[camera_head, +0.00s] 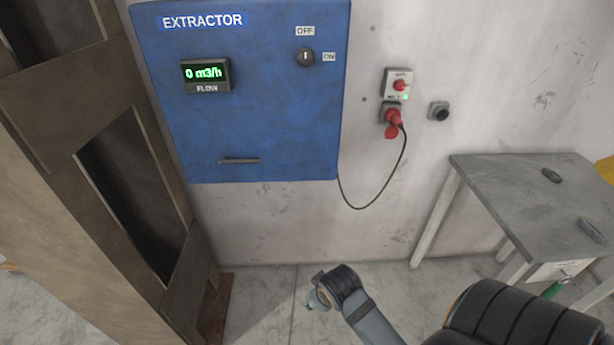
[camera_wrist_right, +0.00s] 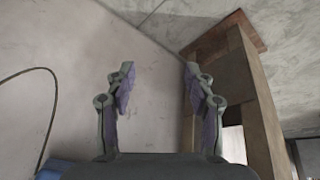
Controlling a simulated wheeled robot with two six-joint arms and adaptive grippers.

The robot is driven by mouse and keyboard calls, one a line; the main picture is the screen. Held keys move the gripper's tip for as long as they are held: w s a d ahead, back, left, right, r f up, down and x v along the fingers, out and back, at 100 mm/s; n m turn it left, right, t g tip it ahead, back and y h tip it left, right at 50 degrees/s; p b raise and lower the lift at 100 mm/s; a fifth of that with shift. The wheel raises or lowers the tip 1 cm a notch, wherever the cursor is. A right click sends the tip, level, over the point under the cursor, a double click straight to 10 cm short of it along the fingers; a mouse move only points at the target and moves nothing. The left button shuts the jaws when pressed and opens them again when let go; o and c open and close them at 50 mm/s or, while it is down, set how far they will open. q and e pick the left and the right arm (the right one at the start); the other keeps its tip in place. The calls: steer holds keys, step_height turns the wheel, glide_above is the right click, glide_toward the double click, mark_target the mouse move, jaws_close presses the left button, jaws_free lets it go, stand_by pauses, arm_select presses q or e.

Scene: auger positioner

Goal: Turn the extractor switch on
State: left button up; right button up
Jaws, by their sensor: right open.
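The blue extractor panel (camera_head: 255,125) hangs on the wall in the head view. Its round black switch (camera_head: 306,58) is at the upper right, with the pointer upright toward the OFF label (camera_head: 305,31). The ON label (camera_head: 329,57) is to the right of the knob. The flow display (camera_head: 206,75) reads 0 m3/h. My right gripper (camera_head: 319,297) is below the panel, well apart from the switch. In the right wrist view its two fingers (camera_wrist_right: 158,76) are apart with nothing between them. My left gripper is in neither view.
A red plug (camera_head: 392,118) sits in a wall socket, with a black cable (camera_head: 392,187) looping to the panel. A grey table (camera_head: 520,178) stands at the right. A brown wooden frame (camera_head: 60,175) stands at the left. The wall below the panel is clear.

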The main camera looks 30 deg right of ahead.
steer(key=w+d+r+n+t+h, duration=0.1)
steer(key=w+r+t, duration=0.1)
steer(key=w+r, duration=0.5)
steer(key=w+d+r+t+h, duration=0.1)
steer(key=w+r+t, duration=0.2)
steer(key=r, duration=0.8)
steer(key=t+h, duration=0.6)
glide_toward(306, 60)
steer(key=s, duration=0.2)
steer(key=shift+n, duration=0.4)
steer(key=p+x, duration=1)
steer(key=shift+w+a, duration=0.35)
steer(key=shift+s, duration=0.1)
steer(key=shift+c, duration=0.3)
